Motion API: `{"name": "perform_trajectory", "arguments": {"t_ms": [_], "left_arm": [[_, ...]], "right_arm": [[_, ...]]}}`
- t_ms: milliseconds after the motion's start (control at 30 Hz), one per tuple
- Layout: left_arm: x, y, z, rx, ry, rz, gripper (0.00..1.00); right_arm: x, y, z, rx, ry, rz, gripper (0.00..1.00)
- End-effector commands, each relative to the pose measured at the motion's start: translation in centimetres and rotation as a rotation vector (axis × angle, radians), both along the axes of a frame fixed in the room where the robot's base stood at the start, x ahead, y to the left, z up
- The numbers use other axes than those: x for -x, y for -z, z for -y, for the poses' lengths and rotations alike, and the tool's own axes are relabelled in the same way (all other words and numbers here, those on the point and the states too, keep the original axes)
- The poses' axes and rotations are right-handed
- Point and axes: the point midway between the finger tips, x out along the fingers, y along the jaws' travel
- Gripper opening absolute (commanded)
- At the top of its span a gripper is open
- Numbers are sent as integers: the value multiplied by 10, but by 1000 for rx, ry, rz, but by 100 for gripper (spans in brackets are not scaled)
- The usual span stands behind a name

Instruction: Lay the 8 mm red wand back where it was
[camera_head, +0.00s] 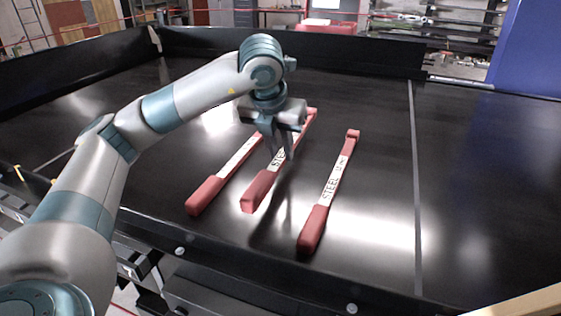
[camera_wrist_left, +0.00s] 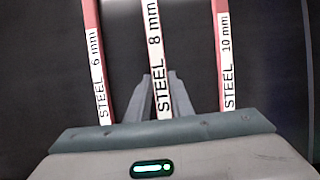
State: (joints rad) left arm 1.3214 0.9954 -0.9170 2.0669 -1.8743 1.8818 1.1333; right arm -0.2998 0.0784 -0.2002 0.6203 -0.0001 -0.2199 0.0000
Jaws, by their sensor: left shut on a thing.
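The 8 mm red wand (camera_head: 261,188) has a white label reading "STEEL 8 mm", which shows in the left wrist view (camera_wrist_left: 155,40). My left gripper (camera_head: 281,150) is shut on its labelled part, with a finger on each side (camera_wrist_left: 160,95). The wand's handle points toward the front of the black belt. A dark patch below it suggests it is a little above the belt, but the height is hard to tell. The 6 mm wand (camera_head: 206,195) lies to its left and the 10 mm wand (camera_head: 314,227) to its right. My right gripper is not in view.
The black conveyor belt (camera_head: 470,200) is bare right of the 10 mm wand and at the far left. A pale line (camera_head: 414,150) crosses it on the right. Black side walls (camera_head: 300,52) border the belt.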

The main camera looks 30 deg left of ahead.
Motion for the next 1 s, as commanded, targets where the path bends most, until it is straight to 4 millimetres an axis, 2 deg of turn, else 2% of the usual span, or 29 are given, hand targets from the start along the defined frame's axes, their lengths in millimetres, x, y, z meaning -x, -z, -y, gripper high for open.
{"name": "perform_trajectory", "arguments": {"t_ms": [167,500,900,933,1000], "left_arm": [[0,2,0,0,-1,-1,0],[1,35,0,0,0,-2,0],[0,42,0,1,-1,0,0],[0,41,0,0,0,-1,27],[0,41,0,0,0,-1,39]], "right_arm": [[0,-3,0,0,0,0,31],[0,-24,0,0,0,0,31],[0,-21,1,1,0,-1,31],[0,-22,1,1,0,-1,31],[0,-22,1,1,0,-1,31]]}}
